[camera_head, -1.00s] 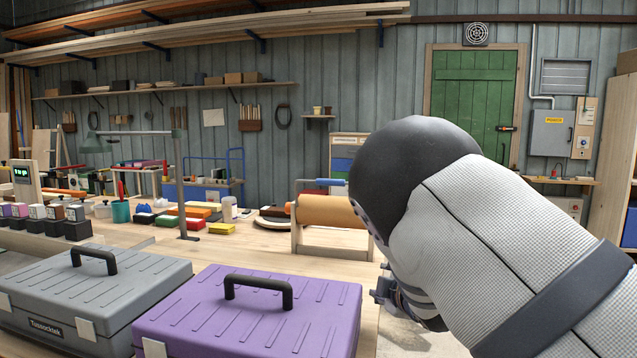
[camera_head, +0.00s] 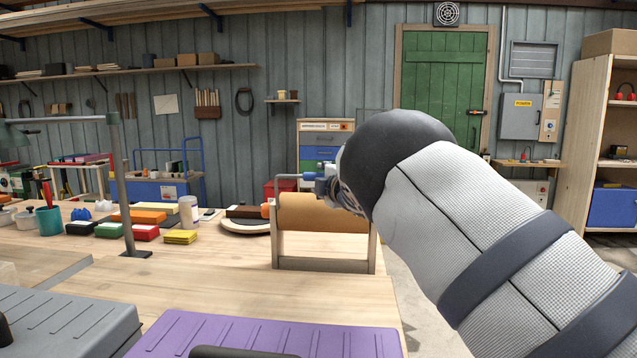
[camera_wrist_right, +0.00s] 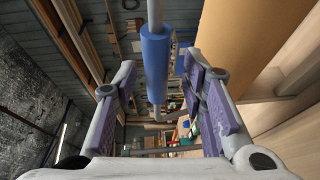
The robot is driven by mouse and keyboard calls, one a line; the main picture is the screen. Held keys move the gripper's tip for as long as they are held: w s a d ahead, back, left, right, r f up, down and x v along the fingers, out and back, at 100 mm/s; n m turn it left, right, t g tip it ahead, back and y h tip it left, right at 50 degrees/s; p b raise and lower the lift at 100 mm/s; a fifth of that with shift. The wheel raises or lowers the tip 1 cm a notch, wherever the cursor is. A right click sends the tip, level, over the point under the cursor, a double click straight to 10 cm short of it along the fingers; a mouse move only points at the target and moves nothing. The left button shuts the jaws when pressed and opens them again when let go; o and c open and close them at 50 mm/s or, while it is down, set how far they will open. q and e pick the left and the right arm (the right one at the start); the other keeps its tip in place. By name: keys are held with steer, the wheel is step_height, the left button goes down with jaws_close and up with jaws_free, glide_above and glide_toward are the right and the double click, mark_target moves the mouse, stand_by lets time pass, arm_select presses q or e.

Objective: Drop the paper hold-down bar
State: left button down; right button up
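The paper hold-down bar (camera_head: 291,177) is a thin grey bar with a blue grip (camera_head: 310,176), raised just above the brown paper roll (camera_head: 322,212) in its wooden stand. My right gripper (camera_head: 335,182) is at the right end of the blue grip, partly hidden by my own forearm. In the right wrist view, the blue grip (camera_wrist_right: 156,62) runs between the two purple-padded fingers of my right gripper (camera_wrist_right: 160,80). These fingers are apart, with gaps on both sides of the grip. The paper roll (camera_wrist_right: 245,45) shows beside the right finger. My left gripper is not in view.
A purple case (camera_head: 270,338) and a grey case (camera_head: 75,325) stand in front. Yellow pads (camera_head: 181,237), coloured boxes and a metal post (camera_head: 119,190) are on the bench (camera_head: 235,290) left of the roll. Bare bench top lies before the stand.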

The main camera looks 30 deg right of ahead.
steer(key=shift+x, duration=0.8)
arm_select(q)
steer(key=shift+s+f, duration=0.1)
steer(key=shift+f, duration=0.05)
arm_select(e)
steer(key=shift+r, duration=0.2)
jaws_close()
steer(key=shift+w, duration=0.15)
steer(key=shift+w+d+b, duration=0.45)
steer(key=shift+w+d, duration=0.35)
steer(key=shift+w, duration=0.25)
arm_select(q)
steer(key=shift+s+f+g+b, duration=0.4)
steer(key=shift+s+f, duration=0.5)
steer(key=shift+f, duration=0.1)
arm_select(e)
steer(key=shift+w+d+f, duration=0.15)
steer(key=shift+w+d, duration=0.65)
steer(key=shift+w, duration=0.2)
jaws_free()
